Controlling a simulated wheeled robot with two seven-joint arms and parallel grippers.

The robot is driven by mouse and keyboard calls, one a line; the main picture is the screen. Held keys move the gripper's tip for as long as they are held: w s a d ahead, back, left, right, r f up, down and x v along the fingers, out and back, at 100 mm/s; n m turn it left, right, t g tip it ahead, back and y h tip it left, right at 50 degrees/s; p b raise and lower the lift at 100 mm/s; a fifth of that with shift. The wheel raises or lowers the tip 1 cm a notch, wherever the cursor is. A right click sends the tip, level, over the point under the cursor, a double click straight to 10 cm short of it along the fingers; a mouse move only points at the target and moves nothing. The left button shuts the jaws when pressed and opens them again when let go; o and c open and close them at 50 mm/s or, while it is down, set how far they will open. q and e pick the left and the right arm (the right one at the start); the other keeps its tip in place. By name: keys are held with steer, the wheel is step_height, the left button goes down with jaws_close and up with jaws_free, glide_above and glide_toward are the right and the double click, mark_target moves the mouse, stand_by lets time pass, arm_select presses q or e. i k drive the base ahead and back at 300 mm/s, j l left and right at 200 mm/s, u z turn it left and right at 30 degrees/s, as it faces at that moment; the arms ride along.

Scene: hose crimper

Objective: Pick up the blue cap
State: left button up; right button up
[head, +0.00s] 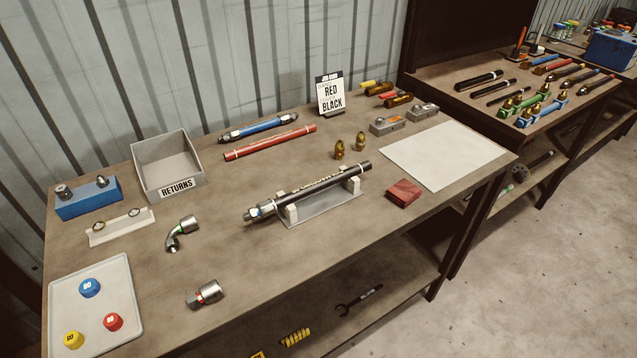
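The blue cap (90,288) sits on a pale tray (59,327) at the front left corner of the workbench. A red cap (113,322) and a yellow cap (74,340) lie on the same tray, nearer the front. The three caps stand apart from each other, each with a small light mark on top. Nothing covers the blue cap. Neither of my grippers shows in the head view.
Behind the tray are a white holder (118,229), a blue block (88,198) and a grey RETURNS bin (168,166). Metal fittings (205,293) lie to the right. A black hose (320,184) rests on a stand at mid-bench. Bare bench surrounds the tray's right side.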

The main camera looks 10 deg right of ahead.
mark_target(89, 288)
steer(key=u, duration=1.15)
